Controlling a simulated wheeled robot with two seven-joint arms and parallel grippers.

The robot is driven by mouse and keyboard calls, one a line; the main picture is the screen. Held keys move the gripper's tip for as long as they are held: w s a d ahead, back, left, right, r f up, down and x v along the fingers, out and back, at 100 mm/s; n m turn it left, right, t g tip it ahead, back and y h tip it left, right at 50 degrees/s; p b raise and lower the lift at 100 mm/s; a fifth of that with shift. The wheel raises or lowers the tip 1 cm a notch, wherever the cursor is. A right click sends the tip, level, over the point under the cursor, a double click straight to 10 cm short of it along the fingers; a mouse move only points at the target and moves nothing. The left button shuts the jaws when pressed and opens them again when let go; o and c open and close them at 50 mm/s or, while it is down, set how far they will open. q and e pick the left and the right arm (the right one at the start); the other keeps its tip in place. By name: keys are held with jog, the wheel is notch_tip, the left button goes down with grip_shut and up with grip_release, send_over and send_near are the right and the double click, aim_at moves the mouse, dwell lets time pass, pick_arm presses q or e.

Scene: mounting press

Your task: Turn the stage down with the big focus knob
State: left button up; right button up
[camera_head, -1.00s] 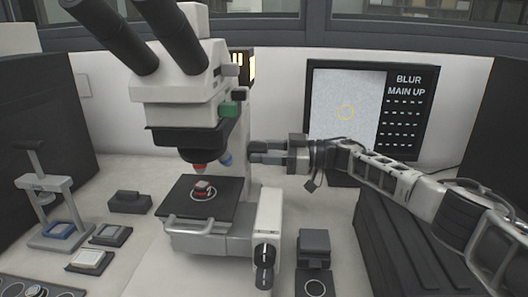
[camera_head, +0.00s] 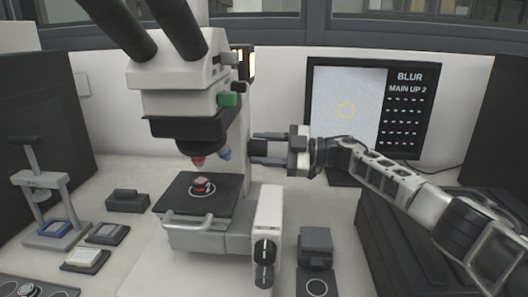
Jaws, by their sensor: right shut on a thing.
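The microscope stands left of centre. Its big focus knob (camera_head: 258,147) is a dark cylinder on the right side of the column, partly hidden by my fingers. My right gripper (camera_head: 268,148) reaches in from the right and is shut on this knob, one finger above and one below it. The black stage (camera_head: 175,201) is below the objectives and carries a small red and light sample (camera_head: 202,186). A clear gap shows between the sample and the red-tipped objective (camera_head: 197,161). My left gripper is not in view.
The monitor (camera_head: 408,115) behind reads BLUR and MAIN UP 2. A hand press (camera_head: 42,183) and small trays (camera_head: 85,260) stand at left. A grey-topped black box (camera_head: 315,240) and a ribbed dark case (camera_head: 385,250) lie right of the microscope.

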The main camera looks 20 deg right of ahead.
dwell(0.3)
jog(key=o, duration=1)
jog(key=b+v, duration=0.2)
jog(key=v, duration=1.4)
